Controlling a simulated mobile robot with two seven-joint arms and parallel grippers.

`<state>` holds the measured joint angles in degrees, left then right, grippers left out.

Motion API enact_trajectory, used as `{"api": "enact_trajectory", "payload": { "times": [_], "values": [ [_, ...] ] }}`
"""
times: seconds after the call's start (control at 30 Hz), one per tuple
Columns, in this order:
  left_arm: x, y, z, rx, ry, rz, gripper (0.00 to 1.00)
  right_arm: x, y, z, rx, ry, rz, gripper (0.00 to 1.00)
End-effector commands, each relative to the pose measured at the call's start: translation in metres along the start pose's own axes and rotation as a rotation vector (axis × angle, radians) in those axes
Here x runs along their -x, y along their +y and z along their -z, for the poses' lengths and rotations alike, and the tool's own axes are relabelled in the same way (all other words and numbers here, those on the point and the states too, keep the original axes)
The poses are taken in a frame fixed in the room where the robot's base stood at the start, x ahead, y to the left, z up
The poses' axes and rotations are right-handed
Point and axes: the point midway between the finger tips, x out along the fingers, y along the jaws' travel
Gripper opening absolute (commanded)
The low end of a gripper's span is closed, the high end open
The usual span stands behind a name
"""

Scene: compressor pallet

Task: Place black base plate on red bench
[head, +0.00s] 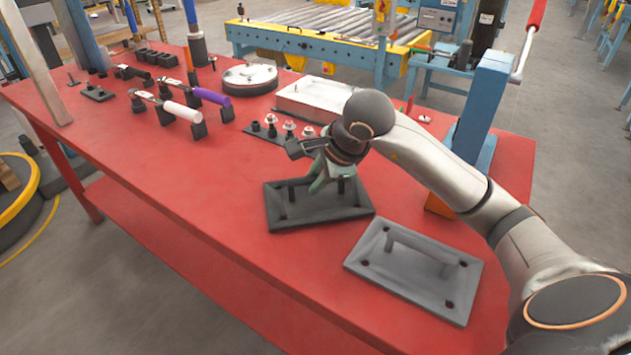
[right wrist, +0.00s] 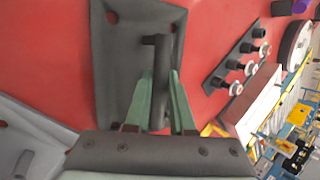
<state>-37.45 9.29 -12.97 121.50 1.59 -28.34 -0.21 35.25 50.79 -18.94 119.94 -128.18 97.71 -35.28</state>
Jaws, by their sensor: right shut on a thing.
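The black base plate (head: 345,211) is level at the middle of the red bench (head: 215,215). I cannot tell whether it rests on the bench top or hangs just above it. My right gripper (head: 319,182) is over the plate, its green fingers shut on the plate's raised handle. In the right wrist view, the fingers (right wrist: 161,88) sit on either side of the handle bar, and the dark plate (right wrist: 118,70) lies beyond them. The gripper hides part of the handle. My left gripper is not in view.
A grey base plate (head: 415,268) with a handle lies close at the right. Behind stand a black strip with several bolts (head: 265,133), a pale box (head: 313,98) and a round disc (head: 249,78). A blue post (head: 484,100) rises at the right. The front-left bench is clear.

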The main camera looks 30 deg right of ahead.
Motion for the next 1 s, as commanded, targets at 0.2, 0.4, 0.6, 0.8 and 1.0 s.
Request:
{"api": "enact_trajectory", "payload": {
  "times": [0.2,0.4,0.6,0.8,1.0],
  "values": [
    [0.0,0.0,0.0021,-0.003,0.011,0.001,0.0,-0.0008,-0.0006,0.0,0.0,-0.003,0.006,0.0],
    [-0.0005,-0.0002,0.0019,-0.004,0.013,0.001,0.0,-0.0015,-0.0002,0.0002,0.0,-0.003,0.006,0.0],
    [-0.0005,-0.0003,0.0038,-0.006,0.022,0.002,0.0,-0.0029,0.0013,0.0006,0.001,-0.001,0.001,0.31],
    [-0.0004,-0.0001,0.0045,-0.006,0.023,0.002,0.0,-0.0028,0.0012,0.0007,0.001,-0.001,0.001,0.52],
    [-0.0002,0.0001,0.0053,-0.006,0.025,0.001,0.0,-0.0028,0.0012,0.0007,0.001,-0.001,0.001,0.52]
  ]
}}
